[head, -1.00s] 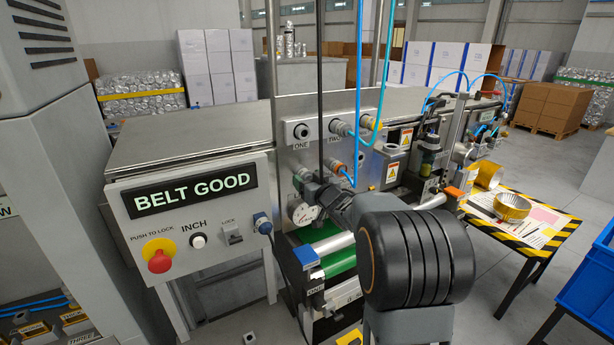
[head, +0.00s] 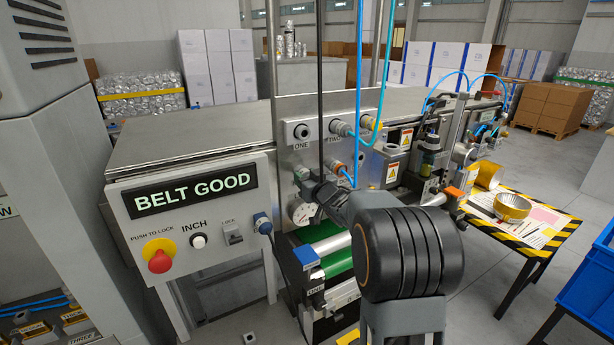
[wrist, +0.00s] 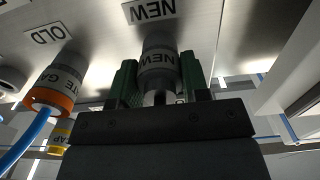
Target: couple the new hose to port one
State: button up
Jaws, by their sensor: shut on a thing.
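In the wrist view, the new hose's grey coupling (wrist: 158,62), marked NEW, sits at the panel beside a NEW plate (wrist: 150,10). My gripper (wrist: 160,82) has its green fingers on either side of it, shut on it. In the head view my gripper (head: 316,192) is at the lower part of the steel panel, and my wrist hides most of the coupling. Port one (head: 302,132), above it, shows a bare dark opening over its ONE label.
An orange-ringed coupling (wrist: 45,92) with a blue hose sits beside mine by an OLD plate (wrist: 48,34). A black cable (head: 321,80) hangs in front of the panel. The BELT GOOD box (head: 190,225) stands left.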

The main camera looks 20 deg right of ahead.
jog(key=c, duration=0.3)
jog(key=shift+s+d, duration=0.1)
jog(key=shift+s, duration=0.65)
dwell(0.4)
jog(key=shift+s+d, duration=0.15)
jog(key=shift+s, duration=1.15)
jog(key=s, duration=0.5)
notch_tip(320, 180, up, 13)
jog(key=s+p, duration=0.1)
jog(key=p, duration=0.8)
jog(key=shift+s+d+p, duration=0.35)
jog(key=shift+s+d, duration=0.05)
